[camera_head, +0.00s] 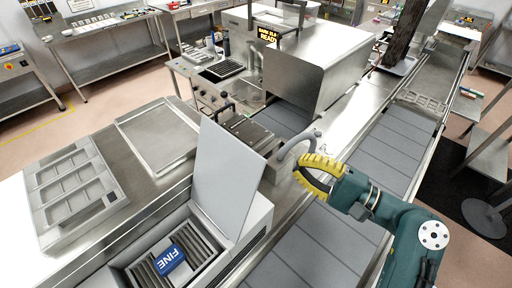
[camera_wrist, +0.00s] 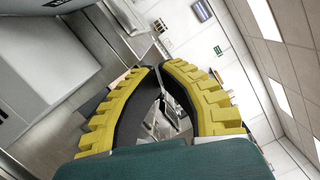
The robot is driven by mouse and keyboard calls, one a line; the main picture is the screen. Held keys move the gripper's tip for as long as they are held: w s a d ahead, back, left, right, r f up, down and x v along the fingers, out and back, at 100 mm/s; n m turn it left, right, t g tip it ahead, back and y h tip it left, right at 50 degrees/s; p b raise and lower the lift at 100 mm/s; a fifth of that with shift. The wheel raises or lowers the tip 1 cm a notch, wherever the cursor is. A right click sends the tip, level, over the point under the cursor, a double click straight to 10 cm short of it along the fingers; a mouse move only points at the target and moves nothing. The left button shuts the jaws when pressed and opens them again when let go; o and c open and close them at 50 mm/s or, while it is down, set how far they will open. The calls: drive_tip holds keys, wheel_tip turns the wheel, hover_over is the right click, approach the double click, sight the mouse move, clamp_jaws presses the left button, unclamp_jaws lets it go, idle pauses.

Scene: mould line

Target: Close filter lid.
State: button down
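The filter lid (camera_head: 225,175) is a flat light-grey panel. It stands raised, nearly upright, at the right side of an open grey filter box (camera_head: 258,213) in the head view. A blue block marked FINE (camera_head: 170,258) lies among the slats inside the box. My gripper (camera_head: 298,167), with ribbed yellow-backed fingers, is to the right of the lid, above the conveyor side, and apart from the lid. In the wrist view my gripper's fingertips (camera_wrist: 157,67) come together with nothing seen held between them. I cannot clearly identify the lid in the wrist view.
A grey curved pipe or handle (camera_head: 297,146) is close by my gripper. A grey conveyor (camera_head: 325,245) runs below my arm. A steel hood (camera_head: 320,65) stands beyond. A compartment tray (camera_head: 75,190) and a flat tray (camera_head: 158,135) lie left of the lid.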

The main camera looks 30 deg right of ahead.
drive_tip(key=w+a+r+p, duration=0.2)
drive_tip(key=w+a+p, duration=0.2)
drive_tip(key=w+a, duration=0.3)
drive_tip(key=shift+a+r+p, duration=0.15)
drive_tip(key=shift+a+p, duration=0.2)
drive_tip(key=shift+a, duration=0.4)
